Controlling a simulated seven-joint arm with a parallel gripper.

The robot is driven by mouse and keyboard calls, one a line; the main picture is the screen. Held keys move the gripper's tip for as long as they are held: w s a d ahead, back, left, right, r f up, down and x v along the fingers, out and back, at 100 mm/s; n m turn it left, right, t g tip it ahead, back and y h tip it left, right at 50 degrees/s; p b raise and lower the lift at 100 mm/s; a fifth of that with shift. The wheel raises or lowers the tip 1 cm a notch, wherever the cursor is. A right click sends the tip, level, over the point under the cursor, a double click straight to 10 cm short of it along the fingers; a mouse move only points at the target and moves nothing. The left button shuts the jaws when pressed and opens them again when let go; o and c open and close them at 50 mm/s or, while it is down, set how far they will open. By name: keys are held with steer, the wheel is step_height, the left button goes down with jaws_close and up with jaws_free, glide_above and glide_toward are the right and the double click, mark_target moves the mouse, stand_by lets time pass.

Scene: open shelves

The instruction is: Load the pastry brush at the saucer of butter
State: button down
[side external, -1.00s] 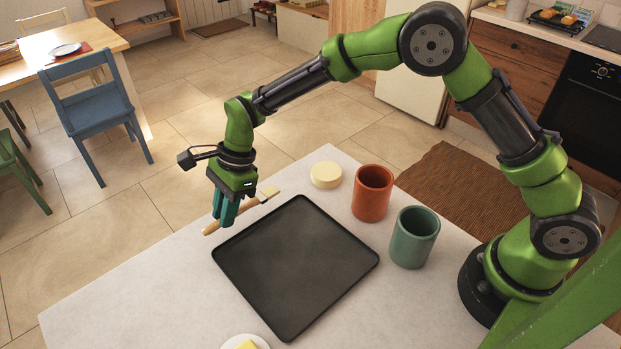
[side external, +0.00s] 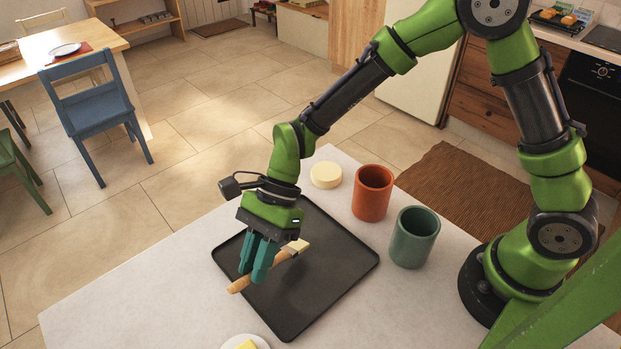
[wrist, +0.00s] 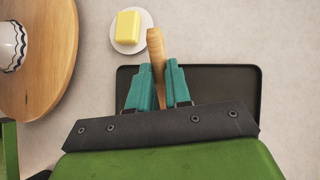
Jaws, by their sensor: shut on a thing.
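My gripper (side external: 258,262) is shut on the wooden handle of the pastry brush (side external: 238,285), above the dark baking tray. The brush lies roughly level, its pale bristle end (side external: 299,246) pointing to the upper right in the side view. In the wrist view the handle (wrist: 154,45) sticks out between the teal fingers (wrist: 158,86), and the bristles are hidden. The white saucer (side external: 262,341) with a yellow block of butter (side external: 246,345) is cut by the bottom edge of the side view. In the wrist view the saucer (wrist: 148,46) and butter (wrist: 128,27) are whole, close to the handle's end.
The baking tray (side external: 322,289) lies on the pale table. An orange cup (side external: 372,195), a green cup (side external: 413,240) and a round cream-coloured disc (side external: 326,176) stand beyond it. A round wooden board (wrist: 62,30) with a patterned white cup (wrist: 10,46) shows in the wrist view.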

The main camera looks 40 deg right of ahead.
steer(key=s+a+r+n+g+y, duration=0.1)
steer(key=s+a+r+g+y, duration=0.25)
steer(key=a+r, duration=0.3)
steer(key=s+a+r+n+g+y, duration=0.1)
steer(key=s+a+r+g+y, duration=0.15)
steer(key=a+r+g, duration=0.45)
step_height(320, 180, down, 7)
steer(key=a+t, duration=0.1)
steer(key=t, duration=0.1)
steer(key=shift+s+a+h, duration=0.15)
steer(key=shift+s+h, duration=0.15)
steer(key=shift+f, duration=0.75)
stand_by(1.1)
step_height(320, 180, up, 7)
steer(key=shift+r, duration=0.15)
stand_by(0.7)
